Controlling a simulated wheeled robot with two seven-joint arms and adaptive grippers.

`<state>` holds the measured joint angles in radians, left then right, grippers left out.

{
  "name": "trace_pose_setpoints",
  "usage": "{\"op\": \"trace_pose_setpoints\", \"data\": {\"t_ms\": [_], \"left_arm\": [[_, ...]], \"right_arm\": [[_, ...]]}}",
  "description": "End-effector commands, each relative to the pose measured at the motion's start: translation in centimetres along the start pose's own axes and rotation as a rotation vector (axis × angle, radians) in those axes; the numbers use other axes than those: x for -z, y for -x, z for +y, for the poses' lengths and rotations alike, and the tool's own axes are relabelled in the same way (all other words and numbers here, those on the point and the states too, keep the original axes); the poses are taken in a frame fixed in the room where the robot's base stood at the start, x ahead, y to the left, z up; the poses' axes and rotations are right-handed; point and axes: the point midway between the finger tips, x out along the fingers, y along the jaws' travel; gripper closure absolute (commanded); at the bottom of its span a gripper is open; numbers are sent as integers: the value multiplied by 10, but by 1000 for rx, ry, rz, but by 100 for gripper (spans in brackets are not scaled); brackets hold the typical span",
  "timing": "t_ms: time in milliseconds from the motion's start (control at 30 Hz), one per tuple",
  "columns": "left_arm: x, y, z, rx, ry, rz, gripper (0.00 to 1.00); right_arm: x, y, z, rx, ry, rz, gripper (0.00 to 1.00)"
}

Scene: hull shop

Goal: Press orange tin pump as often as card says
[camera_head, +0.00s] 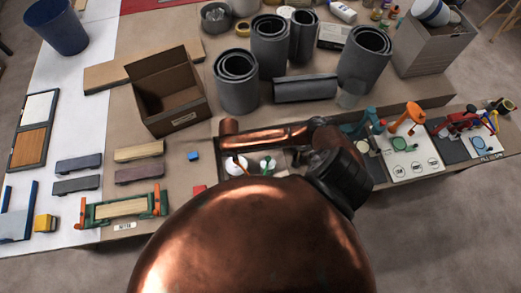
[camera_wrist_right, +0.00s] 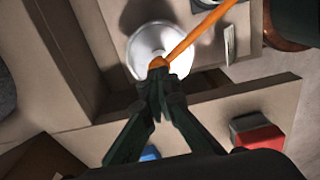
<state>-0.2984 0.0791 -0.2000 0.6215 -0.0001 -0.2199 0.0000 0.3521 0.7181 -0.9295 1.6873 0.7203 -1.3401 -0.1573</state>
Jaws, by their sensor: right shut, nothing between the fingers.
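A round silvery tin (camera_wrist_right: 150,45) with an orange pump (camera_wrist_right: 188,42) shows in the right wrist view; its long orange spout slants up to the right. In the head view the tin (camera_head: 235,167) is a small pale disc, partly behind my copper right arm. My right gripper (camera_wrist_right: 159,78) has its dark green fingers shut with nothing between them. Its tips are right at the pump's head; I cannot tell whether they touch it. A small pale card (camera_wrist_right: 229,45) stands beside the tin, seen nearly edge-on, its marks unreadable. My left gripper is not in view.
The tin stands inside low tan walls. A red block (camera_wrist_right: 256,133) and a blue block (camera_wrist_right: 149,153) lie outside them. An open brown box (camera_head: 170,95) and grey rolls (camera_head: 238,85) stand farther back. A panel with labelled circles (camera_head: 412,166) lies at right.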

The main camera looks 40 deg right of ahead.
Motion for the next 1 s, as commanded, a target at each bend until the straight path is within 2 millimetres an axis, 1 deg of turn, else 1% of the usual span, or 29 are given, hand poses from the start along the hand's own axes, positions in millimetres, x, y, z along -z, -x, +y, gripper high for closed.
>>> {"op": "trace_pose_setpoints", "data": {"t_ms": [133,367,1000], "left_arm": [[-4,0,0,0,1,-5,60],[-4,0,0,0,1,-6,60],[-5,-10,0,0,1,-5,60]], "right_arm": [[0,0,0,0,0,0,100],[0,0,0,0,-1,0,100],[0,-22,0,1,0,0,100]]}}
